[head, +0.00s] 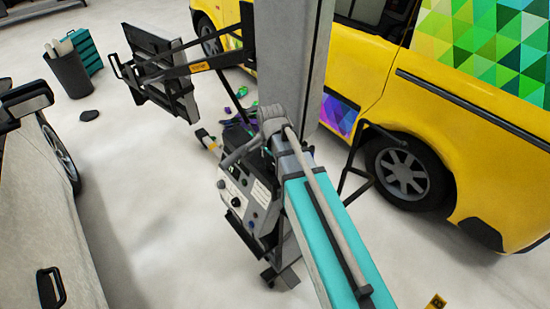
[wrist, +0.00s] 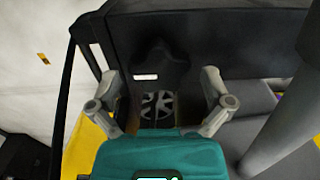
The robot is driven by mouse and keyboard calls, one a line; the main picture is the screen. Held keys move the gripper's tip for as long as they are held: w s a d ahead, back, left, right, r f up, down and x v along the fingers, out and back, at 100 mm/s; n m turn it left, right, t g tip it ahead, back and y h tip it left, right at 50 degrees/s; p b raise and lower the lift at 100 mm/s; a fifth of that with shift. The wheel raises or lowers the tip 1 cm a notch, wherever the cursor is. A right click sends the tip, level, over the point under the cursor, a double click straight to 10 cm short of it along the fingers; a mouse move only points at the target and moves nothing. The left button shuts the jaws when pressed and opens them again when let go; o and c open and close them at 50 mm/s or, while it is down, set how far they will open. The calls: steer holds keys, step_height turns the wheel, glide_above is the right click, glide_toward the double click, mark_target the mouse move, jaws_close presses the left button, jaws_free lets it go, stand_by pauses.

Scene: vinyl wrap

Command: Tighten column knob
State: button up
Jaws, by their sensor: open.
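A dark lobed shape that looks like the column knob (wrist: 160,58) is at upper middle in the wrist view, against a dark panel. A small white mark shows at its lower left. My gripper (wrist: 160,76) is open, with one grey finger on each side of the knob and visible gaps to both. I cannot tell how far the knob is in depth or how tight it is. In the head view, the grey column (head: 292,60) stands upright beside the yellow van. I cannot make out the knob or my fingertips there.
The yellow van (head: 455,125) stands close on the right, its wheel (head: 402,172) near the column. A black frame (head: 160,75) juts left. A grey car (head: 45,200) is at far left, with a bin (head: 70,75) beyond. Pale floor (head: 150,180) lies open between.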

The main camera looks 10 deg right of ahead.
mark_target(272, 163)
steer(key=shift+n, duration=0.5)
steer(key=n, duration=0.4)
steer(key=shift+n, duration=0.4)
steer(key=n, duration=1.2)
steer(key=shift+n, duration=0.3)
steer(key=n, duration=0.5)
steer(key=shift+n, duration=0.3)
step_height(272, 163, up, 14)
steer(key=p, duration=1.4)
steer(key=s+d+f+m+b, duration=0.1)
steer(key=s+d+m, duration=0.3)
steer(key=m, duration=0.4)
steer(key=shift+s+d+t, duration=0.25)
steer(key=shift+d+t, duration=0.05)
steer(key=shift+d, duration=0.6)
